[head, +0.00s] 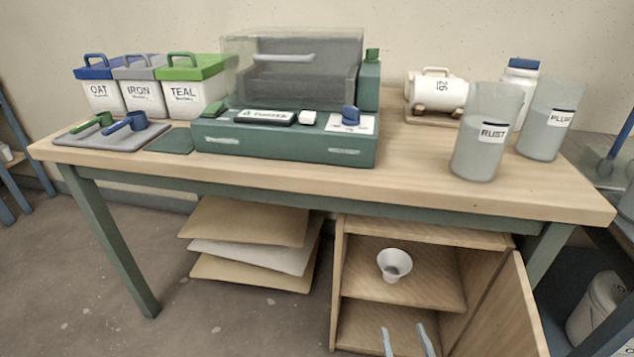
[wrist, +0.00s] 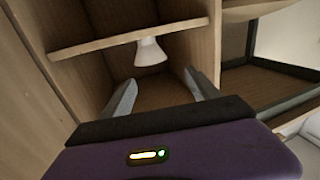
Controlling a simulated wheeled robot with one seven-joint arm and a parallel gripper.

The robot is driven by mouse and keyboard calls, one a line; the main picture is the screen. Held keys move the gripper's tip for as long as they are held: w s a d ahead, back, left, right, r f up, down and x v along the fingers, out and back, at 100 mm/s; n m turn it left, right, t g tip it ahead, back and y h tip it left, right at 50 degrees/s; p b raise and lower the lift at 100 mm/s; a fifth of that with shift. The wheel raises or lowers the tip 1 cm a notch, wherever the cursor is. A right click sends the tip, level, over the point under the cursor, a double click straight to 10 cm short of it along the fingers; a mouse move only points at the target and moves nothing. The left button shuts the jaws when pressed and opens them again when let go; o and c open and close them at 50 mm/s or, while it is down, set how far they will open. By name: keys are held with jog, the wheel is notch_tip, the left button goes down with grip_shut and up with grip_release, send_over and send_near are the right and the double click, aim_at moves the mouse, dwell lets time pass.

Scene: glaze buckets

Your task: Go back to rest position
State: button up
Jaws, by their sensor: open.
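My gripper (head: 407,341) is open and empty at the bottom of the head view, in front of the lower part of the wooden cabinet (head: 338,290). In the wrist view my gripper (wrist: 160,92) has its two fingers apart, with nothing between them. A small white cup or funnel (head: 394,264) stands on the cabinet's middle shelf. The same white piece (wrist: 150,52) shows beyond the fingers in the wrist view, apart from them. The rest of my arm is out of the head view.
The cabinet door (head: 503,315) stands open at the right. The table (head: 420,190) overhangs the cabinet. Buckets (head: 195,90), a green machine (head: 290,135) and the RUST (head: 480,150) and PLUM (head: 543,140) containers stand on it. Boards (head: 250,265) sit left of the cabinet; floor is clear farther left.

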jog(key=s+r+g, duration=0.1)
jog(key=s+r, duration=0.5)
jog(key=s, duration=0.7)
jog(key=s+r+m+g+h, duration=0.1)
jog(key=s+r, duration=0.6)
jog(key=s, duration=0.6)
jog(key=s+r+g, duration=0.1)
jog(key=s+r, duration=0.5)
jog(key=s, duration=0.7)
notch_tip(320, 180, up, 31)
jog(key=p, duration=3)
jog(key=shift+a+r+p, duration=0.15)
jog(key=shift+a+p, duration=0.2)
jog(key=shift+p, duration=0.05)
jog(key=shift+s, duration=0.1)
jog(key=shift+c, duration=0.2)
